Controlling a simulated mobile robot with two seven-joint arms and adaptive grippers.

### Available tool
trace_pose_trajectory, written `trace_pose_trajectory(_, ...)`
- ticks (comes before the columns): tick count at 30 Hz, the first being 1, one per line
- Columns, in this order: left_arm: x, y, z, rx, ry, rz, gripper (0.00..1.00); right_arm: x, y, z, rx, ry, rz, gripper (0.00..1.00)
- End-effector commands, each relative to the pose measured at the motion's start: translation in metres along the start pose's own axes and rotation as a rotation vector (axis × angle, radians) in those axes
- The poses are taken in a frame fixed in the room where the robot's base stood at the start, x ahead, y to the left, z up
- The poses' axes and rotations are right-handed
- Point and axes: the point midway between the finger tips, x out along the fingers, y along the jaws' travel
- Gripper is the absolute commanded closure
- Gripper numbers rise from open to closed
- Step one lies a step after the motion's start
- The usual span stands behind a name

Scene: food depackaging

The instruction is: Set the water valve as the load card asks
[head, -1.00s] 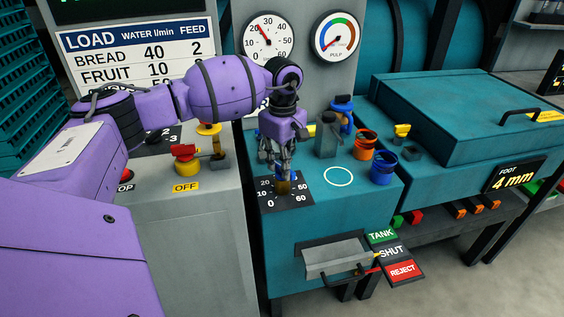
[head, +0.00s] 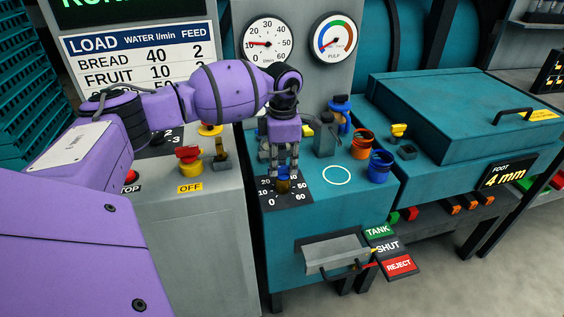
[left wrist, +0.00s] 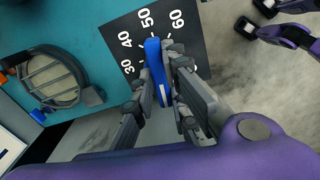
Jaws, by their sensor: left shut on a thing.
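The water valve has a blue handle (left wrist: 154,62) on a dark dial plate (head: 266,199) marked from 0 to 60. My left gripper (head: 283,176) is shut on this handle from above and hides much of it in the head view. In the left wrist view, the handle's far end lies near the 50 mark. The load card (head: 140,57) lists bread with water 40 and fruit with water 10; its lower part is hidden by my left arm. The water gauge (head: 267,42) has its needle near 10. At the upper right of the left wrist view a purple, dark-tipped part of mine shows.
A red stop button (head: 130,189) and a red-and-yellow switch (head: 189,160) stand left of the valve. Orange (head: 362,144) and blue (head: 380,166) cups stand to its right. The white circle (head: 337,175) is empty.

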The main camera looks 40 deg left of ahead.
Motion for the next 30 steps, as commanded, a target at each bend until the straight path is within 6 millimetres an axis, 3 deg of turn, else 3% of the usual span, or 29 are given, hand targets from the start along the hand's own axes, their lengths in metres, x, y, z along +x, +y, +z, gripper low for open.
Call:
trace_pose_trajectory(9, 0.0002, -0.0003, 0.0006, -0.116, -0.001, 0.0, 1.0, -0.0037, 0.0006, -0.0012, 0.002, 0.0, 0.001, 0.71)
trace_pose_trajectory(25, 0.0009, -0.0004, 0.0005, -0.137, -0.001, -0.001, 1.0, -0.0039, 0.0004, -0.0006, 0.002, -0.002, 0.001, 0.71)
trace_pose_trajectory(26, 0.0009, -0.0004, 0.0005, -0.137, -0.001, -0.001, 0.84, -0.0038, 0.0004, -0.0008, 0.001, -0.001, 0.001, 0.71)
trace_pose_trajectory(30, 0.0007, -0.0004, 0.0004, -0.137, 0.0, -0.001, 0.68, -0.0027, 0.0001, -0.0027, 0.001, 0.002, 0.0, 0.71)
